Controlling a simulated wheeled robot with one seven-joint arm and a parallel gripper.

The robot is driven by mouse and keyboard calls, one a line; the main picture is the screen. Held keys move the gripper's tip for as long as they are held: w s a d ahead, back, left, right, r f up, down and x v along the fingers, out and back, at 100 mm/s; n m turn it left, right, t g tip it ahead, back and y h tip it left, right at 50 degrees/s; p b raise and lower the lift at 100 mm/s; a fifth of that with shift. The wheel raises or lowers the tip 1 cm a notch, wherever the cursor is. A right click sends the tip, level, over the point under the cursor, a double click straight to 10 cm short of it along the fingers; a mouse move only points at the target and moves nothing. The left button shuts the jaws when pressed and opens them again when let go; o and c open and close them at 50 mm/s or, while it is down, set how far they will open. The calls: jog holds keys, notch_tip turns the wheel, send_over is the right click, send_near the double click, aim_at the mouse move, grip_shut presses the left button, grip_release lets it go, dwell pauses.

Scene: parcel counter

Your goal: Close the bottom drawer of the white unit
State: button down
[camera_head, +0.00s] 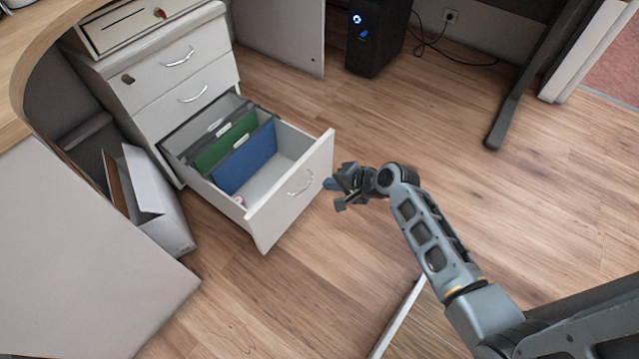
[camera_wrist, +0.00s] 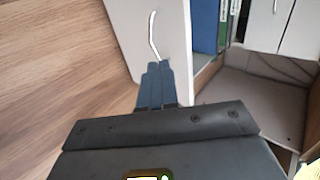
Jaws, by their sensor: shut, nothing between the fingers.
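The white unit (camera_head: 152,98) stands at the upper left in the head view, with its two upper drawers shut. Its bottom drawer (camera_head: 292,192) is pulled far out. Inside it hang a green folder (camera_head: 225,143) and a blue folder (camera_head: 245,160). A curved metal handle (camera_head: 300,183) is on the drawer front. My gripper (camera_head: 331,184) is shut and empty, right by the drawer front near the handle. In the wrist view, the closed fingertips (camera_wrist: 160,68) overlap the lower end of the handle (camera_wrist: 153,35) on the drawer front (camera_wrist: 128,45). I cannot tell whether they touch it.
An open cardboard box (camera_head: 165,215) stands left of the drawer. A black computer tower (camera_head: 377,38) stands at the back, and a dark desk leg (camera_head: 510,100) at the right. The wooden floor (camera_head: 480,190) is clear to the right.

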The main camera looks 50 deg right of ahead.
aim_at(295, 177)
jog(key=b+x, duration=0.1)
jog(key=x, duration=0.2)
jog(key=w+r+b+x, duration=0.1)
jog(key=b+x, duration=0.1)
jog(key=x, duration=0.2)
jog(key=b+x, duration=0.1)
jog(key=x, duration=0.3)
jog(key=shift+w+r+b, duration=0.15)
jog(key=shift+r+b, duration=0.1)
jog(key=shift+b, duration=0.15)
jog(key=shift+w+r, duration=0.15)
jog(key=shift+w, duration=0.3)
jog(key=shift+w, duration=0.1)
